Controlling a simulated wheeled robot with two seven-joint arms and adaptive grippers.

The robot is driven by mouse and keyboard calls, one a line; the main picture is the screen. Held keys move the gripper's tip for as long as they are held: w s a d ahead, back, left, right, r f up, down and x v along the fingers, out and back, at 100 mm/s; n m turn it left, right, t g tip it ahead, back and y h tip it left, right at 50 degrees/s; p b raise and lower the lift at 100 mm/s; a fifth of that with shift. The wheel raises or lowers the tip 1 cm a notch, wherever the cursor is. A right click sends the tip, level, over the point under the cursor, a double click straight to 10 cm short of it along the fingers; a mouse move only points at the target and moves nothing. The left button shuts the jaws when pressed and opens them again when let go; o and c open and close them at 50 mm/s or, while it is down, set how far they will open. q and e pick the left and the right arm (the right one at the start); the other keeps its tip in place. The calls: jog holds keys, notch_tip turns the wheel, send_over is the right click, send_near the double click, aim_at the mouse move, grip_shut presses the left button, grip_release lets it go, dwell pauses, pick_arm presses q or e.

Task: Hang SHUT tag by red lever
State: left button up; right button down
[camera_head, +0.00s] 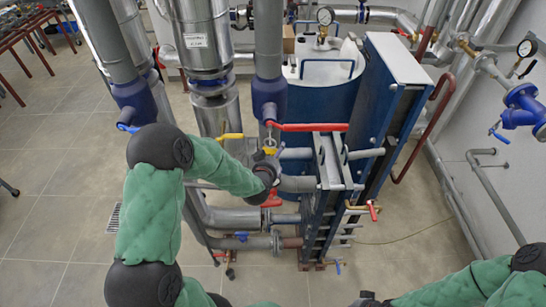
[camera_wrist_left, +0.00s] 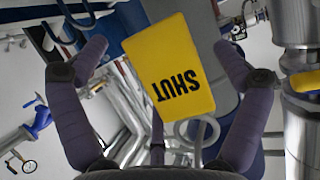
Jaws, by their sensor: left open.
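The yellow SHUT tag (camera_wrist_left: 168,65) shows in the left wrist view with its lettering upside down and a grey ring (camera_wrist_left: 197,132) at its lettered end. In the head view a small yellow part of the tag (camera_head: 270,151) shows just below the left end of the red lever (camera_head: 308,127). I cannot tell what the ring rests on. My left gripper (camera_head: 268,168) is open just below the lever. In the left wrist view its fingers (camera_wrist_left: 160,48) stand apart on both sides of the tag, with gaps. A dark part of my right arm is at the bottom edge; its fingers cannot be made out.
A yellow lever (camera_head: 231,136) and silver pipes (camera_head: 216,105) stand left of the tag. The blue plate exchanger (camera_head: 385,110) and grey valve pipes (camera_head: 300,183) crowd the right side. Open tiled floor (camera_head: 60,190) lies at the left.

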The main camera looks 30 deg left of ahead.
pick_arm(q)
jog(key=shift+s, duration=0.1)
jog(key=v, duration=1.2)
jog(key=shift+f, duration=0.1)
jog(key=d+f+g+h+b, duration=0.1)
jog(key=d+f+b, duration=0.25)
jog(key=f, duration=0.45)
jog(key=d+f+g+h+b, duration=0.2)
jog(key=f+b, duration=0.2)
jog(key=f, duration=0.5)
jog(key=s+d+f+g+h+b, duration=0.1)
jog(key=s+d+f+g+b, duration=0.2)
jog(key=f, duration=0.9)
jog(key=s+d+f+g+h+b, duration=0.2)
jog(key=s+d+f+b, duration=0.5)
jog(key=f, duration=0.5)
jog(key=s+d+f+m+g+h+b, duration=0.1)
jog(key=s+d+f+g+b, duration=0.3)
jog(key=f, duration=0.8)
jog(key=shift+s+d+h+b, duration=0.3)
jog(key=shift+s+d+b, duration=0.5)
jog(key=shift+s+b, duration=0.15)
jog(key=shift+f, duration=0.15)
